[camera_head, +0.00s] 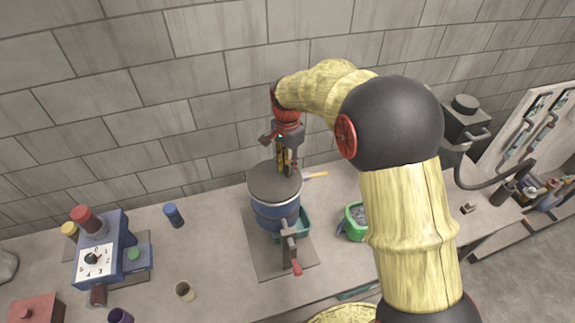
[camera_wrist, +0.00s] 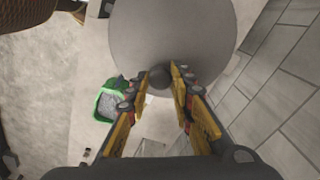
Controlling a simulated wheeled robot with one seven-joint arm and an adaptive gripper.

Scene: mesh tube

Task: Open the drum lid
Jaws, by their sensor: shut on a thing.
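The blue drum (camera_head: 275,212) stands on the workbench, slightly left of centre in the head view. Its round grey lid (camera_head: 268,184) covers the top and looks level; I cannot tell whether any gap lies under it. The lid also fills the top of the wrist view (camera_wrist: 170,30). My gripper (camera_head: 288,176) reaches down from above to the lid's far right edge. In the wrist view its yellow fingers (camera_wrist: 162,78) are shut on the small dark lid knob (camera_wrist: 159,77) near the lid's edge. The fingertips partly hide the knob.
A crank handle (camera_head: 290,250) sticks out from the drum's front. A blue dial machine (camera_head: 100,250) and small cups are at left. A block wall rises close behind.

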